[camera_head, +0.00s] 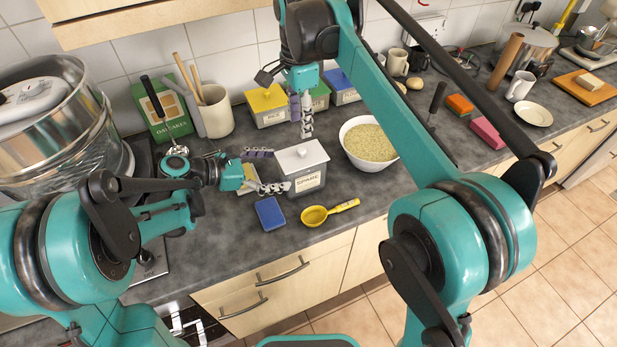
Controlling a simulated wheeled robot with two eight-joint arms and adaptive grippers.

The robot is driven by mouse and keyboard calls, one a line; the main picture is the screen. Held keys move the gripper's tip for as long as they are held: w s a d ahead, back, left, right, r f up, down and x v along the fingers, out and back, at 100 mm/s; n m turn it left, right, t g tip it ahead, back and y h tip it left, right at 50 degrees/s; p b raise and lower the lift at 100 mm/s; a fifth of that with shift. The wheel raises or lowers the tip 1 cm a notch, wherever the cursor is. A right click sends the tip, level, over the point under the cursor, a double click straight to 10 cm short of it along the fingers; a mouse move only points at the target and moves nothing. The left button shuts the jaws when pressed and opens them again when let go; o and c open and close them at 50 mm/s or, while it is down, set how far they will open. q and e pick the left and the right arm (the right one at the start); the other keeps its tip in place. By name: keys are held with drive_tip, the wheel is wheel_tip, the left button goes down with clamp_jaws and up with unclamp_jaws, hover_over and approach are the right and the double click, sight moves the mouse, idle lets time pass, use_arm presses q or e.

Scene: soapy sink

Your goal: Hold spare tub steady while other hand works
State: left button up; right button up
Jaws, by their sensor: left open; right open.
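The spare tub (308,180) is a grey box with a white lid and a "SPARE" label, standing upright on the dark counter. My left gripper (277,170) is open at the tub's left side, one finger towards the back and one towards the front. The front fingertip is close to the tub's front left corner; I cannot tell if it touches. My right gripper (302,124) is open and points down just behind and above the lid. Nothing shows between its fingers.
A blue sponge-like block (270,213) and a yellow scoop (315,215) lie in front of the tub. A white bowl of grain (370,143) stands to the right. Yellow-lidded (266,98) and blue-lidded (341,84) tubs stand behind. A utensil crock (216,112) is at the back left.

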sight(303, 149)
use_arm(q)
drive_tip(key=shift+s+f, duration=0.1)
drive_tip(key=shift+f, duration=0.35)
use_arm(e)
drive_tip(key=shift+s+a+f, duration=0.1)
drive_tip(key=shift+f, duration=0.4)
use_arm(q)
drive_tip(key=shift+f+b, duration=0.1)
drive_tip(key=shift+b, duration=0.2)
drive_tip(key=x, duration=0.7)
drive_tip(key=shift+w+d, duration=0.2)
drive_tip(key=shift+d, duration=0.15)
drive_tip(key=c, duration=1.8)
use_arm(e)
drive_tip(key=o, duration=0.7)
drive_tip(key=shift+r, duration=0.4)
drive_tip(key=o, duration=0.5)
drive_tip(key=shift+d+r, duration=0.15)
drive_tip(key=shift+r, duration=0.4)
drive_tip(key=shift+d+r, duration=0.15)
drive_tip(key=shift+r, duration=0.4)
wheel_tip(303, 149, down, 12)
drive_tip(key=shift+r, duration=0.1)
